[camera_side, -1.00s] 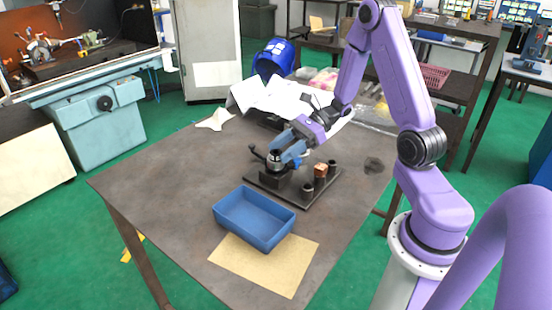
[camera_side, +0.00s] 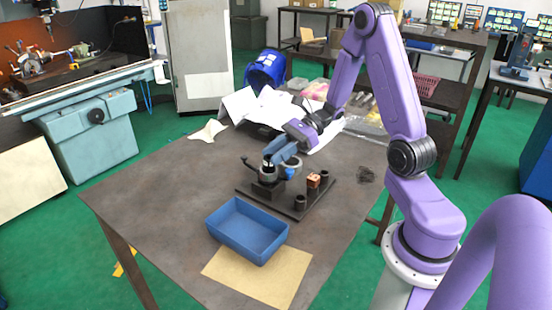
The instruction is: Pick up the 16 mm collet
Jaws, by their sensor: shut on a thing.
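The indexing chuck (camera_side: 265,178) stands on the left part of a dark base plate (camera_side: 289,207) on the table, with a dark lever handle (camera_side: 248,161) reaching out to its left. My gripper (camera_side: 268,164) points down over the top of the chuck, shut on a small grey part at the chuck's mouth. The fingers mostly hide this part, and I cannot tell which collet it is or whether it is still inside the chuck. Two dark cylindrical pieces, one in front (camera_side: 300,202) and one behind (camera_side: 325,176), stand on the plate with a copper-coloured block (camera_side: 313,180) between them.
An empty blue bin (camera_side: 213,226) stands in front of the plate, beside a tan sheet (camera_side: 280,279). White papers (camera_side: 255,105) and a blue helmet (camera_side: 266,68) lie at the back. A dark wire tangle (camera_side: 366,174) lies to the right. The table's left side is clear.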

